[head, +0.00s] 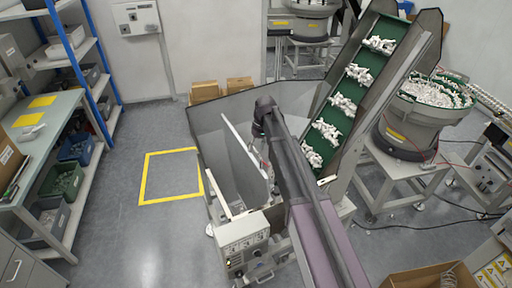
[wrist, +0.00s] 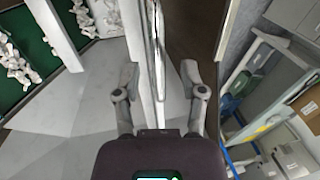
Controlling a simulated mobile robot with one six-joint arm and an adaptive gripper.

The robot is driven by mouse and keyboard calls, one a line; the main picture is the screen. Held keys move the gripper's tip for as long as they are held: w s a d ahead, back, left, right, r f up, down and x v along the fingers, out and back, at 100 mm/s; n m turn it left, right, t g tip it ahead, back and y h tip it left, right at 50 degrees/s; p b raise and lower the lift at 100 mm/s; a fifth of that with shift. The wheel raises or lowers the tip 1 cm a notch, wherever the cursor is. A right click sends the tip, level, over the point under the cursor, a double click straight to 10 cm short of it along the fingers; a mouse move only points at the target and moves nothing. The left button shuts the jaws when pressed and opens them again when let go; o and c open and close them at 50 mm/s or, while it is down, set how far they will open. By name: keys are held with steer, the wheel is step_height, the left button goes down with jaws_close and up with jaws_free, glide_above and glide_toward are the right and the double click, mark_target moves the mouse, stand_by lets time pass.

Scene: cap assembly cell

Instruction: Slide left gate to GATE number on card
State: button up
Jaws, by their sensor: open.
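A thin white upright plate, which looks like the gate (head: 239,138), stands inside the grey hopper (head: 218,160). My gripper (head: 263,164) is at the plate's near end, partly hidden by my arm. In the wrist view my gripper (wrist: 160,72) is open, with one finger on each side of a pale plate edge (wrist: 146,55) that runs between them. Both fingers look apart from it. I cannot make out a card with a GATE number, and no number is legible.
A control box (head: 243,237) stands at the hopper's near side. A green cleated conveyor (head: 342,104) with white parts rises to the right of the hopper. Yellow tape (head: 146,178) marks a clear floor square at left. A workbench (head: 50,118) stands further left.

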mark_target(257, 152)
steer(key=shift+f+b, duration=1.45)
steer(key=shift+f, duration=0.1)
step_height(257, 152, up, 14)
steer(key=w+d+p, duration=0.1)
steer(key=d+p, duration=0.1)
steer(key=p, duration=1.2)
steer(key=s+d+f+m+h+b, duration=0.1)
steer(key=s+d+f+m+b, duration=0.1)
steer(key=s+d+f+b, duration=0.7)
steer(key=s+d+f+m+t+b, duration=0.1)
steer(key=s+d+f+m+b, duration=0.2)
steer(key=s+d+f+b, duration=0.6)
steer(key=s+f+b, duration=0.1)
steer(key=s, duration=0.4)
steer(key=shift+d+f+h, duration=0.2)
steer(key=shift+f+h, duration=0.1)
steer(key=shift+h, duration=0.1)
steer(key=shift+w, duration=0.1)
steer(key=shift+s+f, duration=0.1)
steer(key=shift+s, duration=0.15)
steer(key=c, duration=0.5)
steer(key=shift+m, duration=0.5)
steer(key=s, duration=0.1)
steer(key=s+d+b, duration=0.1)
steer(key=s+f, duration=0.1)
steer(key=shift+s+d+f+b, duration=0.1)
steer(key=shift+s+d+b, duration=0.1)
steer(key=shift+d+b, duration=0.2)
jaws_close()
steer(key=shift+w, duration=0.15)
